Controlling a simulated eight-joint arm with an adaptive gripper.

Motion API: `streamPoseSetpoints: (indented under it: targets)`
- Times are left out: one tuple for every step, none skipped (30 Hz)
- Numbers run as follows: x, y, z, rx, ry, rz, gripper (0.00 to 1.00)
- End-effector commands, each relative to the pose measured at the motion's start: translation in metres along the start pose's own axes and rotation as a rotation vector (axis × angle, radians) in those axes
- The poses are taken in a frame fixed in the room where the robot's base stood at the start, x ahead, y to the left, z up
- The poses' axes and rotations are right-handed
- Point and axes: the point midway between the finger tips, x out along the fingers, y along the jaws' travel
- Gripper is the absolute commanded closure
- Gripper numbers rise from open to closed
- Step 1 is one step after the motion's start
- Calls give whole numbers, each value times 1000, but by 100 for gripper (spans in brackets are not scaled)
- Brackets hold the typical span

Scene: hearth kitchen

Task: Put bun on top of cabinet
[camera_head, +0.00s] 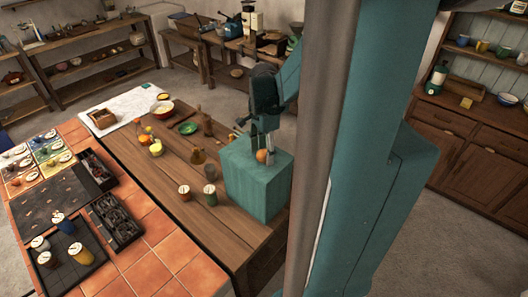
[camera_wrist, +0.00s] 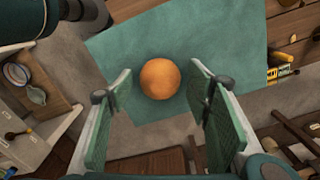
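The bun (camera_head: 261,156) is round and orange-brown. It rests on the flat top of a teal box (camera_head: 252,190) at the right part of the wooden counter. In the wrist view the bun (camera_wrist: 160,79) lies on the teal surface (camera_wrist: 220,35), ahead of and between my fingers. My gripper (camera_head: 264,150) points down over the box top. It is open and empty, and in the wrist view a gap shows between the bun and each finger. A brown wooden cabinet (camera_head: 470,150) with drawers and shelves stands at the far right.
The wooden counter (camera_head: 165,170) holds jars (camera_head: 211,194), a green plate (camera_head: 188,128) and a bowl (camera_head: 162,108). A tiled counter (camera_head: 170,250) with trays and cups adjoins it at left. My teal column blocks the middle right. Open floor lies around the counters.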

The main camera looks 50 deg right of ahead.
Motion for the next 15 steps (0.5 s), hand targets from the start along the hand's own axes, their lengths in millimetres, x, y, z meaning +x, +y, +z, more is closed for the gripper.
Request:
streamPoseSetpoints:
  targets:
    - [0, 0, 0, 0, 0, 0, 49]
    - [0, 0, 0, 0, 0, 0, 49]
    - [0, 0, 0, 0, 0, 0, 49]
    - [0, 0, 0, 0, 0, 0, 49]
    - [0, 0, 0, 0, 0, 0, 49]
    - [0, 0, 0, 0, 0, 0, 49]
    - [0, 0, 0, 0, 0, 0, 49]
    - [0, 0, 0, 0, 0, 0, 49]
    - [0, 0, 0, 0, 0, 0, 49]
    - [-1, 0, 0, 0, 0, 0, 49]
    - [-1, 0, 0, 0, 0, 0, 49]
    - [-2, 0, 0, 0, 0, 0, 49]
    - [-2, 0, 0, 0, 0, 0, 49]
    - [-3, 0, 0, 0, 0, 0, 49]
    - [-4, 0, 0, 0, 0, 0, 49]
